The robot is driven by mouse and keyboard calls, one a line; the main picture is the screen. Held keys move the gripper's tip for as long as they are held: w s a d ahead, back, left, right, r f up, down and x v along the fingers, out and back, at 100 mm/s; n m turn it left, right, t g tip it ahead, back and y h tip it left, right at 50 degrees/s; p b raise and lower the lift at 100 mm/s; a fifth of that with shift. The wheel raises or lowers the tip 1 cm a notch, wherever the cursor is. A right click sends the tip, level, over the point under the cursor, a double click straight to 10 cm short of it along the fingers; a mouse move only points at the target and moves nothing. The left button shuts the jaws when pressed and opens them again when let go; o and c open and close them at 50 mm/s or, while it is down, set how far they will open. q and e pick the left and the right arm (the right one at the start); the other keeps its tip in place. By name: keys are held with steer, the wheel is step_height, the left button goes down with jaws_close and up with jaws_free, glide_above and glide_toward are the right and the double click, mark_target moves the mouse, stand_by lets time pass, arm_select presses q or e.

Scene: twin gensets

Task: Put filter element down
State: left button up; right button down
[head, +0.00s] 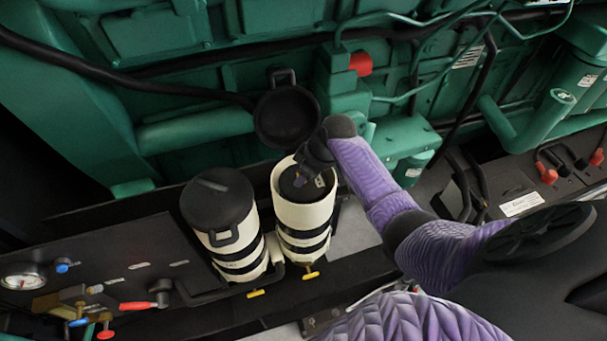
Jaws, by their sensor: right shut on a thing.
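The filter element (292,184) shows as a dark round top inside the open cream filter housing (305,217). My right gripper (305,172) is at the mouth of this housing, shut on the top of the element. The lower part of the element is hidden by the housing wall. The fingertips are dark and partly lost against the dark element. The black lid (287,117) of this housing is swung up behind it. My left gripper is not in view.
A second cream housing (235,243) with its black lid (217,198) closed stands just left. Green engine parts (200,130) and a black hose (110,72) lie behind. A gauge (22,276), a red-handled valve (138,306) and yellow drain taps (256,293) sit near the front.

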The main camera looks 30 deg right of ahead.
steer(key=shift+a+f, duration=0.1)
steer(key=shift+f, duration=0.2)
steer(key=shift+c, duration=1.5)
jaws_free()
steer(key=p+v, duration=0.2)
steer(key=v, duration=1)
steer(key=shift+r+p, duration=0.35)
steer(key=shift+r, duration=0.05)
steer(key=shift+f, duration=0.1)
